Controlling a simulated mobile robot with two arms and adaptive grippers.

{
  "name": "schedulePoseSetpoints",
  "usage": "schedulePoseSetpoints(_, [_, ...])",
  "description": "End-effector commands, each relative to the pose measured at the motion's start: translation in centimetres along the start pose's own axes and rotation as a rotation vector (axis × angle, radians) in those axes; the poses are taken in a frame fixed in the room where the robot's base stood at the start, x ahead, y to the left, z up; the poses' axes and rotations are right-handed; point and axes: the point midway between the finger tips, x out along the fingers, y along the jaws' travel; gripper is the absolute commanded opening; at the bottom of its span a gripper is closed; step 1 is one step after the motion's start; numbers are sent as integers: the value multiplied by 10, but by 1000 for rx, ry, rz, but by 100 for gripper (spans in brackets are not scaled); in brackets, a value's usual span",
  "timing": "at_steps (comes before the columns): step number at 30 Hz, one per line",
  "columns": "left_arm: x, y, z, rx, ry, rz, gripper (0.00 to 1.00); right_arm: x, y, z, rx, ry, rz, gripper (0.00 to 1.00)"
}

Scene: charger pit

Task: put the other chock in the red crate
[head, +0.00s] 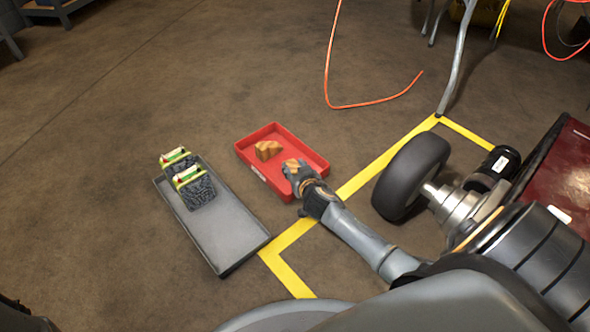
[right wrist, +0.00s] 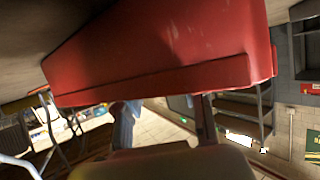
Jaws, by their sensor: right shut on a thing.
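The red crate (head: 316,158) is a shallow tray on the floor in the middle of the head view. One tan wooden chock (head: 267,150) lies inside it, toward its left part. My right gripper (head: 293,169) is over the crate's near side, shut on another wooden chock (head: 291,163). The fingers partly hide this chock, and I cannot tell whether it touches the crate. In the right wrist view a large red surface fills the top and a blurred pale shape lies at the bottom. My left gripper is not in view.
A grey tray (head: 228,233) with two dark bristly items (head: 195,190) lies left of the crate. Yellow floor tape (head: 362,178) runs close by on the right, beside a black wheel (head: 410,177). An orange cable (head: 328,75) lies behind. The floor at left is clear.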

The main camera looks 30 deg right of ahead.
Motion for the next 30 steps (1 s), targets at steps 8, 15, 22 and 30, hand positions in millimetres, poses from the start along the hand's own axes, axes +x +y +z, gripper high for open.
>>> schedulePoseSetpoints(8, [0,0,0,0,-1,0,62,0,0,0,0,2,-1,5])
schedulePoseSetpoints(15, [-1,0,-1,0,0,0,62,1,0,2,0,1,-1,62])
schedulePoseSetpoints(22, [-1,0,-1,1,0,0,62,1,0,1,0,1,-1,62])
schedulePoseSetpoints(30, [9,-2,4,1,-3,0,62,-3,1,-9,-1,1,-3,62])
